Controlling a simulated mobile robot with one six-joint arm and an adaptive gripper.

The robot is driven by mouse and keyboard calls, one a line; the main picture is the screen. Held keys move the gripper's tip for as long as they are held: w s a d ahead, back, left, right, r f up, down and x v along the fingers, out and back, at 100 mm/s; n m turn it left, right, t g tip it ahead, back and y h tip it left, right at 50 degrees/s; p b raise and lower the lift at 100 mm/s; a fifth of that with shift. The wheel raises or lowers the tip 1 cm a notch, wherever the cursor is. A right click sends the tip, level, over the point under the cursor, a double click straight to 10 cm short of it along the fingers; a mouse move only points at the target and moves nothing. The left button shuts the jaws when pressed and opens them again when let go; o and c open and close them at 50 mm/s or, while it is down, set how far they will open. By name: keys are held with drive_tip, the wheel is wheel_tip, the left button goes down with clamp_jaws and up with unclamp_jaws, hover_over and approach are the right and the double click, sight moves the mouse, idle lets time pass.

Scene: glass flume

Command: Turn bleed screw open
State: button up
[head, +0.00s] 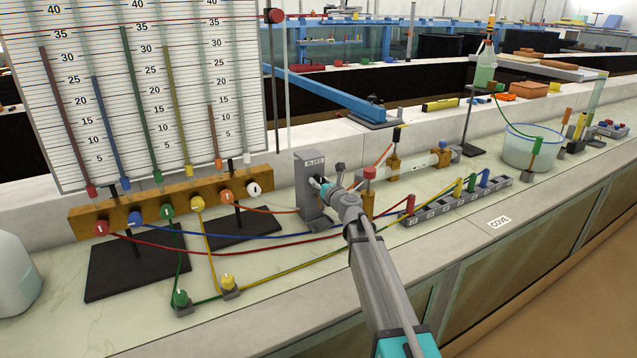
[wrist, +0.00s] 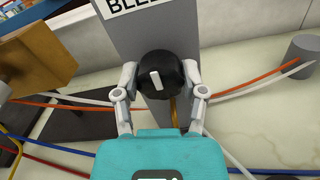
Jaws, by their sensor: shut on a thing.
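The bleed screw is a round black knob (wrist: 160,77) with a white mark, on the front of a grey post (head: 309,180) labelled BLEED. The label (wrist: 130,5) is partly cut off in the wrist view. The white mark stands close to upright, leaning slightly. My gripper (wrist: 160,90) is shut on the knob, one finger on each side. In the head view my gripper (head: 326,187) meets the post's front and mostly hides the knob.
A manometer board (head: 150,90) with coloured tubes stands at left above an orange valve block (head: 80,219). Coloured hoses run across the bench close around the post. A red-topped fitting (head: 369,175) stands just right. A clear bowl (head: 517,150) is farther right.

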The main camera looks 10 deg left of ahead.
drive_tip(key=shift+a+n, duration=0.1)
drive_tip(key=shift+n, duration=0.3)
drive_tip(key=n, duration=0.5)
drive_tip(key=shift+s, duration=0.1)
drive_tip(key=n, duration=0.6)
drive_tip(key=shift+n, duration=0.3)
drive_tip(key=n, duration=0.6)
drive_tip(key=shift+s+f, duration=0.1)
drive_tip(key=n, duration=0.5)
drive_tip(key=shift+n, duration=0.3)
drive_tip(key=o, duration=1.1)
